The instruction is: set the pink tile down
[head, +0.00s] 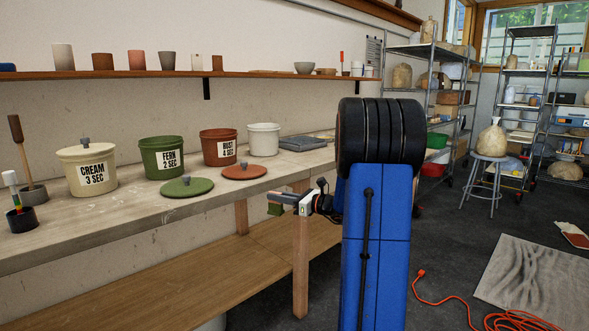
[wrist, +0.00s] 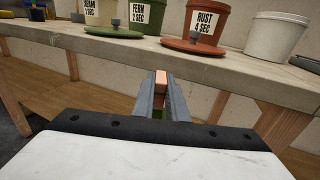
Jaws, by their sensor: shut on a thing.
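My gripper (head: 284,201) is shut on a small tile, held in front of the workbench's front edge. In the wrist view, my gripper (wrist: 159,92) has the tile (wrist: 160,77) between its two grey fingers. In the head view, the tile's green end (head: 275,209) sticks out left of the fingers. The fingers hide much of the tile. It touches nothing but the gripper.
The workbench (head: 120,219) holds a lidded cream bucket (head: 88,172), open fern (head: 163,158) and rust (head: 219,147) buckets, a white bucket (head: 263,139) and a grey stack (head: 303,142). Green (head: 187,188) and rust (head: 244,172) lids lie near its front edge. A lower shelf (head: 190,282) runs beneath.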

